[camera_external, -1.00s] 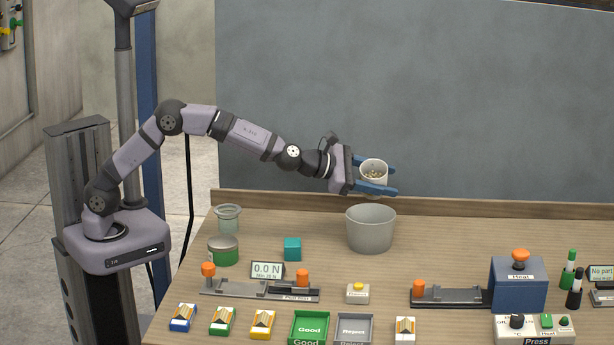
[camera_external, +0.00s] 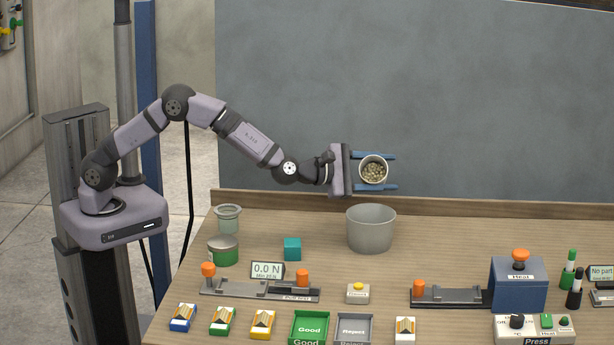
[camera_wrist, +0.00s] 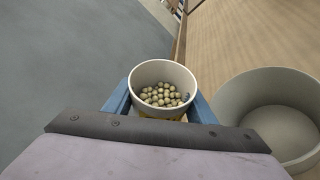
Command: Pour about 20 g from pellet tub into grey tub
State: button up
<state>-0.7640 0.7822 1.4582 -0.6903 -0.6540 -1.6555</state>
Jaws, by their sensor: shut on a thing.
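The pellet tub (camera_external: 373,170) is a small white cup with several beige pellets in it. My gripper (camera_external: 376,172) is shut on it, with the blue fingers on either side. The tub is tilted, its mouth turned toward the external camera, and the pellets lie inside. In the wrist view the pellet tub (camera_wrist: 163,86) shows its open mouth and pellets between the fingers. The grey tub (camera_external: 370,230) stands upright on the table, below the held tub. In the wrist view the grey tub (camera_wrist: 268,115) is at the right, and its visible floor looks bare.
A green tin (camera_external: 223,251), a glass jar (camera_external: 228,219) and a teal cube (camera_external: 292,249) stand left of the grey tub. A grey board stands behind the table.

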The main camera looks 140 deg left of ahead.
aim_at(384, 164)
jog(key=shift+w+d+r+m+y+p, duration=0.15)
jog(key=shift+r+m+y+p, duration=0.55)
jog(key=shift+m+p, duration=0.6)
jog(key=shift+r+m+p, duration=0.25)
jog(key=shift+m+p, duration=0.15)
jog(key=shift+p, duration=0.35)
jog(key=shift+w+d+r+m+t+y+b, duration=0.25)
jog(key=shift+w+d+m+b, duration=0.15)
jog(key=shift+b, duration=0.15)
jog(key=shift+w+d+r+m+t+y+b, duration=0.15)
jog(key=shift+w+d+m+t+b, duration=0.1)
jog(key=shift+w+d+m+b, duration=0.2)
dwell(1.6)
jog(key=shift+w+d+r+m+t+y+b, duration=0.1)
jog(key=shift+r+m+t+y+b, duration=0.1)
jog(key=shift+m+b, duration=0.5)
jog(key=shift+w+d+r+m+t+y+b, duration=0.15)
jog(key=shift+m+b, duration=0.2)
jog(key=shift+b, duration=0.55)
dwell(1.8)
